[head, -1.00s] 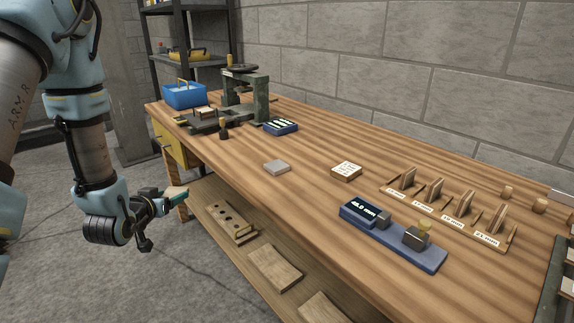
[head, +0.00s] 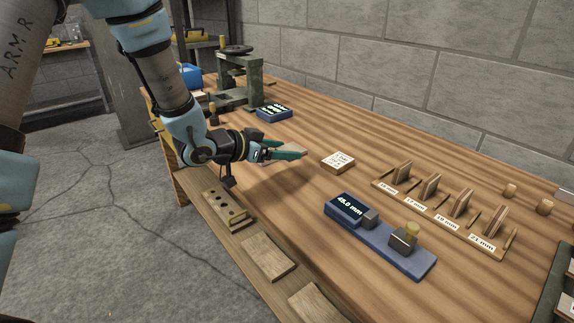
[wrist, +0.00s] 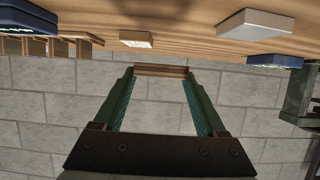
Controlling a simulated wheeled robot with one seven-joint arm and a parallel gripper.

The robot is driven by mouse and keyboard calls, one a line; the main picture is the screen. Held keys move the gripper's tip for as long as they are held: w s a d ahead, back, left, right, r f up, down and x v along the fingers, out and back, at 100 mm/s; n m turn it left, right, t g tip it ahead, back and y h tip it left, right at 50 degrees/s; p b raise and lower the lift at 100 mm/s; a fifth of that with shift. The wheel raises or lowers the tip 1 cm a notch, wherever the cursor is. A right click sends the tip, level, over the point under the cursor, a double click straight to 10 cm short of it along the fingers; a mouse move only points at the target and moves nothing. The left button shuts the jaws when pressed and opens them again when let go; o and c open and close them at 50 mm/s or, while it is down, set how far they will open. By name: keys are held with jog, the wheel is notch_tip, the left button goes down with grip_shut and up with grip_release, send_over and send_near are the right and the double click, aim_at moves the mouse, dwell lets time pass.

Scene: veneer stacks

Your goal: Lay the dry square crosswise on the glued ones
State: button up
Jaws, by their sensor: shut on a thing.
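My gripper (head: 283,153) is shut on a thin wooden square (head: 290,147), held above the middle of the workbench. In the wrist view, which appears upside down, the square (wrist: 160,70) shows as a thin brown edge between the two green fingers. A pale grey flat block (wrist: 257,24) lies on the bench in the wrist view; my gripper covers its place in the head view. A small wooden block with a written label (head: 338,161) lies just right of the gripper. I cannot tell which squares are glued.
A blue gauge reading 48.0 mm (head: 348,208) stands at the bench front. Behind it is a labelled rack (head: 440,215) with upright wooden pieces. A green press (head: 240,80) and a blue display box (head: 273,112) stand at the far left. Boards lie on the lower shelf (head: 234,238).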

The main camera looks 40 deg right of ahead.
aim_at(280, 178)
jog(key=shift+f+p, duration=0.4)
jog(key=shift+f, duration=2.6)
jog(key=shift+f, duration=0.2)
jog(key=o, duration=1.3)
jog(key=shift+c, duration=0.2)
jog(key=shift+r, duration=0.25)
jog(key=shift+w+a, duration=0.1)
jog(key=shift+a, duration=0.3)
jog(key=b+v, duration=0.2)
jog(key=v, duration=0.9)
jog(key=shift+a+r, duration=0.1)
jog(key=shift+a, duration=0.05)
